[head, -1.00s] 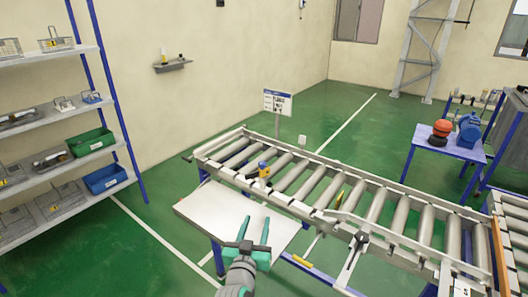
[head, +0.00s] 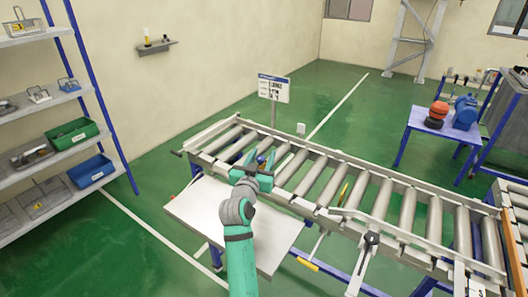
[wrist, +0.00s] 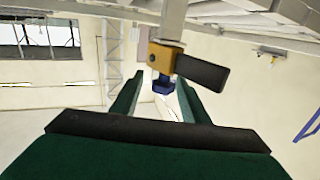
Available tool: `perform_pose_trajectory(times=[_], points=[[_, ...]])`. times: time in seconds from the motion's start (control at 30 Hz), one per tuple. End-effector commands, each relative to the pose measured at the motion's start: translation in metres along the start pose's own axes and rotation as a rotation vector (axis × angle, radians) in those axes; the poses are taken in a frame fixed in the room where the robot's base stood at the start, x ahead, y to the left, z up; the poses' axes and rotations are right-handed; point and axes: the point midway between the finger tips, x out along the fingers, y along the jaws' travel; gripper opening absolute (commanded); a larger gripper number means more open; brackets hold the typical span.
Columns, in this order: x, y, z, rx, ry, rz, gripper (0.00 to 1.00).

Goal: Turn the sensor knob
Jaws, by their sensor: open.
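The sensor (wrist: 163,56) shows in the wrist view, with a yellow-orange body, a black block on its right side and a dark blue knob (wrist: 162,86) at its lower end. My gripper (wrist: 160,84) is open, and its two green fingers stand on either side of the knob in that picture. I cannot tell whether they touch it. In the head view my gripper (head: 261,158) is over the near edge of the roller conveyor. A small blue part of the knob (head: 261,160) shows between the fingers there. The sensor body is mostly hidden behind my gripper.
The roller conveyor (head: 345,208) runs from centre to lower right. A white table (head: 195,212) stands below my arm. A sign on a post (head: 273,90) is behind the conveyor. A shelf with bins (head: 72,133) is at left, a blue table (head: 440,125) at right.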

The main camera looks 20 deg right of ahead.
Motion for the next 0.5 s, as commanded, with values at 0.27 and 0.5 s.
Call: perform_pose_trajectory(times=[0.27,0.5], points=[[0.026,-0.002,0.0,0.0,0.0,-0.003,0.41],[0.029,-0.002,0.0,0.001,0.0,-0.003,0.41]])
